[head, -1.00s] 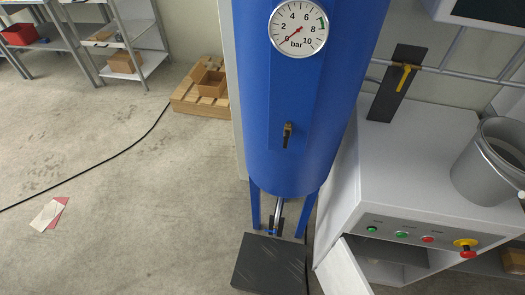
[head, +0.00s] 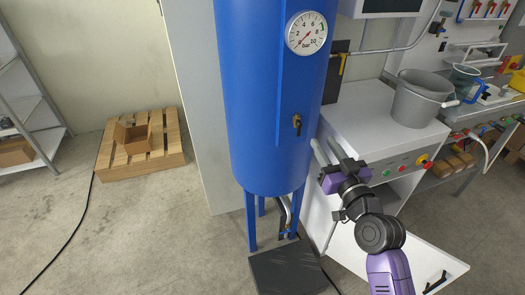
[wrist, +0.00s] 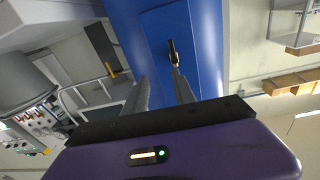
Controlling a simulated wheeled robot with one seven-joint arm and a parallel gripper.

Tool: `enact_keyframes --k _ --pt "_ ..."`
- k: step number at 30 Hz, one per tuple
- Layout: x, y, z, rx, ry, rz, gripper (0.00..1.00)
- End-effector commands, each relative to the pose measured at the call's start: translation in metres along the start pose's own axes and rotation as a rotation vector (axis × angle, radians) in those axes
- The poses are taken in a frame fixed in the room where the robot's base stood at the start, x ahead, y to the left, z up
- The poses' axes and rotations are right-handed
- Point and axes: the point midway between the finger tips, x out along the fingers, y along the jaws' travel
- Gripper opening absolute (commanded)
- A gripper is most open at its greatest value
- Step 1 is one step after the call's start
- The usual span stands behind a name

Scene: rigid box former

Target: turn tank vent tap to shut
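The blue tank (head: 262,110) stands upright in the middle of the head view. A small tap (head: 297,124) with a brass-coloured body is on its front, below the gauge; its short lever looks roughly upright. In the wrist view the tap (wrist: 173,52) shows a dark lever against the blue tank, just beyond the fingertips. My gripper (head: 323,146) is to the right of the tap and a little lower, apart from it. In the wrist view my gripper (wrist: 160,78) has its two grey fingers spread with nothing between them. The tap lies nearer the right finger there.
A gauge (head: 307,33) on the tank reads near zero. A white cabinet (head: 375,122) with a grey bucket (head: 420,98) stands right of the tank, with a yellow-handled valve (head: 343,62) behind. A dark plate (head: 288,268) lies before the tank. A pallet (head: 140,145) stands left.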

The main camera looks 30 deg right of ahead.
Motion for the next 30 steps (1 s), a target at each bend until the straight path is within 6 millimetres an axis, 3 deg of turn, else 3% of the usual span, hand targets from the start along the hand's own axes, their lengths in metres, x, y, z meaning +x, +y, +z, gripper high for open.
enact_keyframes --k 3,8,21,30 --pt "-0.001 -0.006 0.017 -0.015 -0.049 -0.030 0.32" --pt "0.001 -0.010 0.022 -0.049 -0.067 -0.048 0.32" --pt "0.060 -0.012 0.024 -0.053 -0.065 -0.046 0.32" --pt "0.077 -0.013 0.027 -0.053 -0.066 -0.046 0.32"
